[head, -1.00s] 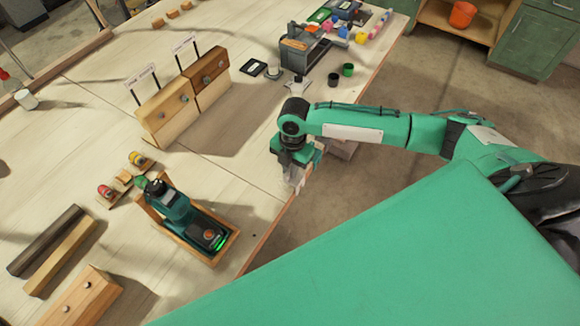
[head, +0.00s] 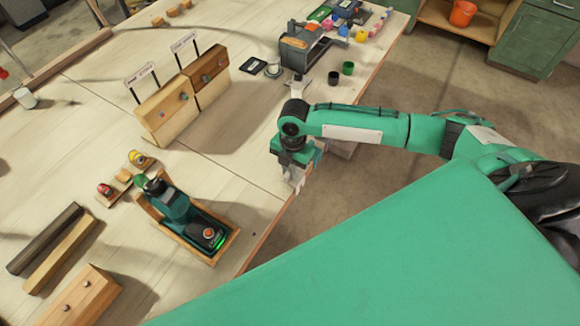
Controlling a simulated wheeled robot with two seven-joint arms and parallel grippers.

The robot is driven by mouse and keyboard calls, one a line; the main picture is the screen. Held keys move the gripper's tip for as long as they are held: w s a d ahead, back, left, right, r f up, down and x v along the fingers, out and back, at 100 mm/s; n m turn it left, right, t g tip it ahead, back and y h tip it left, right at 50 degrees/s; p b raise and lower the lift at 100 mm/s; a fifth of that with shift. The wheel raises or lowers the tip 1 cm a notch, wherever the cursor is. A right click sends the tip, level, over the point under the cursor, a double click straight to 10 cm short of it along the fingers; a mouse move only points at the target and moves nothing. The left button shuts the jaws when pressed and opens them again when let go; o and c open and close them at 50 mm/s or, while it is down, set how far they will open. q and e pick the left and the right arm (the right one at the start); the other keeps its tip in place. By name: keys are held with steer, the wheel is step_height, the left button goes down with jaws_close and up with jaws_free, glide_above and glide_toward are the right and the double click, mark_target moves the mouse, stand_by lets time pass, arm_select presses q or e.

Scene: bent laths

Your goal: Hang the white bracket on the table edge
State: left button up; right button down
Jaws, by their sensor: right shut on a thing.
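My right gripper (head: 293,176) points down at the table's front edge, right of the green-lit charger. It is shut on a small pale piece, which I take to be the white bracket (head: 294,184). The piece is small and partly hidden by the fingers, so I cannot tell whether it touches the edge. The table (head: 225,180) has a light wooden top, and its edge runs diagonally past the gripper. My left gripper is not in view.
A teal tool in a wooden tray (head: 232,250) stands left of the gripper near the edge. Two wooden blocks with knobs (head: 165,115) stand farther back. Dark and green cups (head: 347,69) and a grey holder (head: 300,52) are at the far end. Bare tabletop lies between them.

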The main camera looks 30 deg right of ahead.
steer(key=shift+f, duration=0.85)
steer(key=c, duration=1.4)
jaws_free()
steer(key=shift+o, duration=0.2)
steer(key=shift+r, duration=0.1)
step_height(320, 180, up, 7)
steer(key=p, duration=0.6)
steer(key=shift+p, duration=0.35)
